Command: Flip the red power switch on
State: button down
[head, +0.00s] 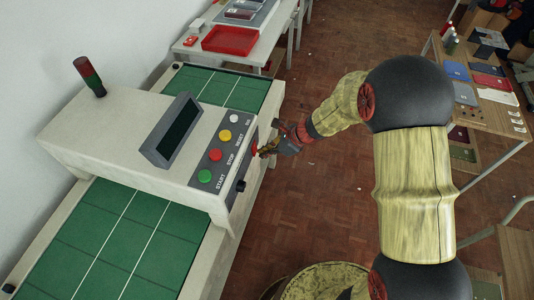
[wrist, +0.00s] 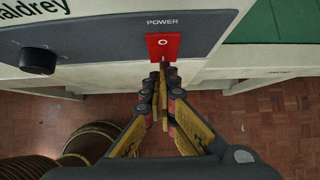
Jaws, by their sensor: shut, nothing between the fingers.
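The red power switch (wrist: 163,46) sits on the dark front panel of the machine, under the label POWER, with a white ring mark on it. In the head view a small part of the red switch (head: 254,149) shows just left of my gripper (head: 265,151). In the wrist view my gripper (wrist: 162,72) is shut and empty, its fingertips at the lower edge of the switch. I cannot tell whether they touch it. The lower edge of the switch is partly hidden by the fingertips.
A black knob (wrist: 38,61) is on the same panel, left of the switch. The machine top has START, STOP and RESET buttons and a tilted screen (head: 172,130). A green belt (head: 105,240) runs through it. A table with a red tray (head: 230,39) stands behind; open floor lies right.

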jog(key=shift+w+a+f, duration=0.1)
jog(key=shift+a+f, duration=0.1)
jog(key=shift+a, duration=0.1)
jog(key=shift+r, duration=0.15)
jog(key=shift+r+p, duration=0.55)
jog(key=shift+r, duration=0.15)
jog(key=shift+d+f, duration=0.1)
